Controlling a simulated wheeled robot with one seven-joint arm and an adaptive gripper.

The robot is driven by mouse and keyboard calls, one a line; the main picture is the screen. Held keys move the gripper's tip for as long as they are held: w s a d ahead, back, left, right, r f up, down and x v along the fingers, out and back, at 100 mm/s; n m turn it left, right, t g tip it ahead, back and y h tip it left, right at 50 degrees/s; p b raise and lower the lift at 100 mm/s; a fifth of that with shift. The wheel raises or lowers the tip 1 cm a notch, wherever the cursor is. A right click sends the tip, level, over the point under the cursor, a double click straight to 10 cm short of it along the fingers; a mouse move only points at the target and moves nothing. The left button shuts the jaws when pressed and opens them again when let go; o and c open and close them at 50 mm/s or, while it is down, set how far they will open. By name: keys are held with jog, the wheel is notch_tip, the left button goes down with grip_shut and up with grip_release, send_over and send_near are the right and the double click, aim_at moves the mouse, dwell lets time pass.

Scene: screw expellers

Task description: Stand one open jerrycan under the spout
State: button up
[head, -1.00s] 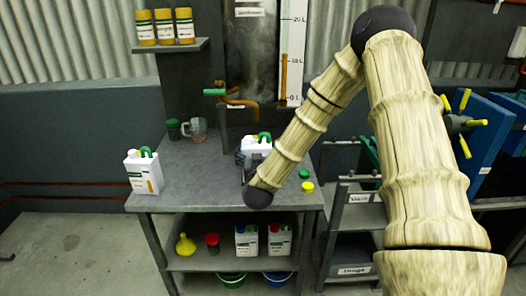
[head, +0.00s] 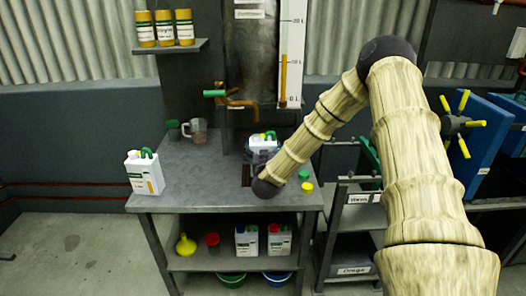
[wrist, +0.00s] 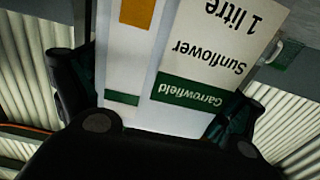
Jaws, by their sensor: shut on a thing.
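My gripper (head: 256,160) is shut on a white jerrycan (head: 264,142) with a green handle, above the right part of the bench. In the wrist view the jerrycan (wrist: 128,60) is between both fingers, its Garrowfield Sunflower 1 litre label appearing upside down. My gripper and forearm hide its lower part, so I cannot tell whether it touches the bench. The spout is a copper pipe (head: 240,103) with a green lever (head: 214,93), on the tank's front, left of and behind the held jerrycan. A second white jerrycan (head: 145,174) stands at the bench's left edge.
A green cap (head: 304,173) and a yellow cap (head: 307,187) lie on the bench (head: 205,180), right of my gripper. A measuring jug (head: 197,130) and a dark green jar (head: 173,130) stand at the back left. The bench's middle is clear.

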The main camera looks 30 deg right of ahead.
jog(key=shift+f, duration=0.35)
jog(key=o, duration=1.3)
jog(key=shift+f, duration=0.1)
jog(key=v, duration=1.2)
jog(key=shift+b, duration=0.35)
